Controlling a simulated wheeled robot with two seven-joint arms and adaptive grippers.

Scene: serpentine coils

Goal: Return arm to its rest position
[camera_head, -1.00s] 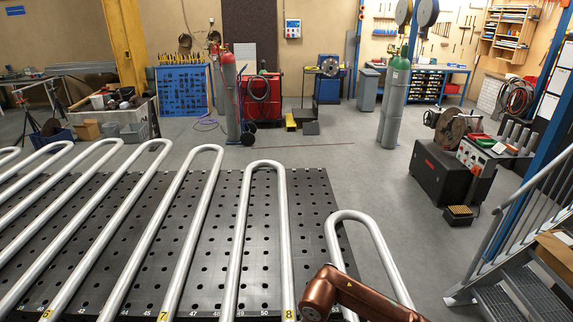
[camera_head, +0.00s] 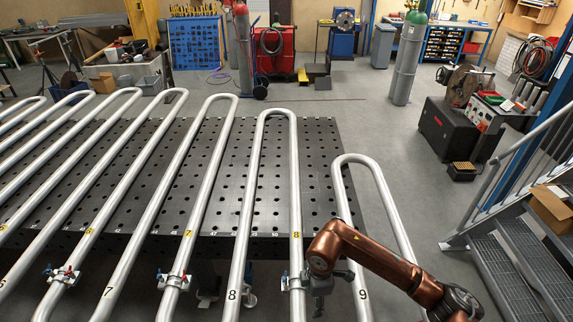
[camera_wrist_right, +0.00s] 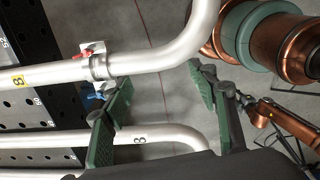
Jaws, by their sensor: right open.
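My right arm (camera_head: 375,258) is copper-coloured and comes in from the lower right of the head view. Its gripper (camera_head: 318,295) hangs down between the silver tubes marked 8 and 9, near a tube clamp. In the right wrist view the green-padded fingers of this gripper (camera_wrist_right: 160,85) stand apart with nothing held between them. A silver tube with a clamp (camera_wrist_right: 98,67) passes just beyond the left finger; I cannot tell whether they touch. My left gripper does not show in the views.
Silver serpentine tubes (camera_head: 240,205) lie over a black perforated table (camera_head: 318,160). Clamps with red and blue parts (camera_head: 173,281) sit on several tubes. Metal stairs (camera_head: 520,275) stand at the right. Grey floor (camera_head: 375,130) is open behind the table.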

